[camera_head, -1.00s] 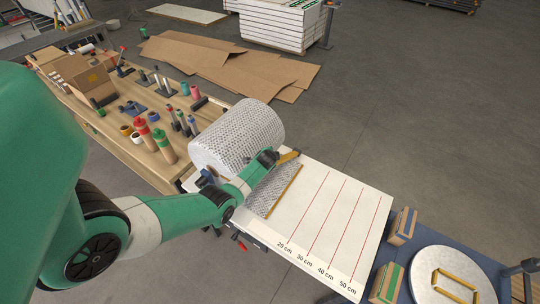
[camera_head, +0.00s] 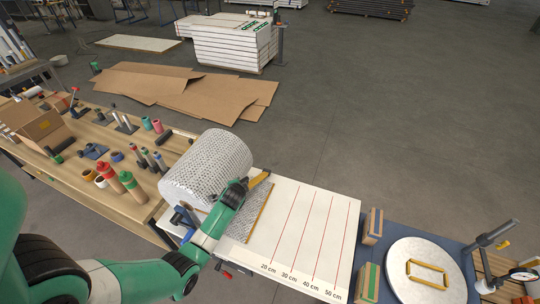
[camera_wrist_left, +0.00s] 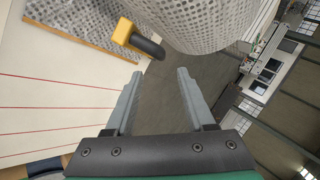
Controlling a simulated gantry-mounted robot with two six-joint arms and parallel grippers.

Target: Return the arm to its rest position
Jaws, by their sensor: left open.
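My green left arm comes in from the left in the head view. Its left gripper (camera_head: 243,185) is at the front right side of a large textured wrap roll (camera_head: 206,168). In the wrist view the left gripper (camera_wrist_left: 158,90) has its two grey fingers apart with nothing between them. The roll (camera_wrist_left: 205,20) fills the top of that view, just beyond the fingertips. A yellow and black handle (camera_wrist_left: 125,31) lies beyond the left finger, apart from it. My right gripper is not in view.
A white measuring board (camera_head: 300,225) with red lines lies right of the roll. A wooden bench (camera_head: 60,165) with bottles and tools is at the left. A round white plate (camera_head: 425,285) with a yellow frame (camera_head: 428,267) is at the right. Cardboard sheets (camera_head: 190,90) lie on the floor.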

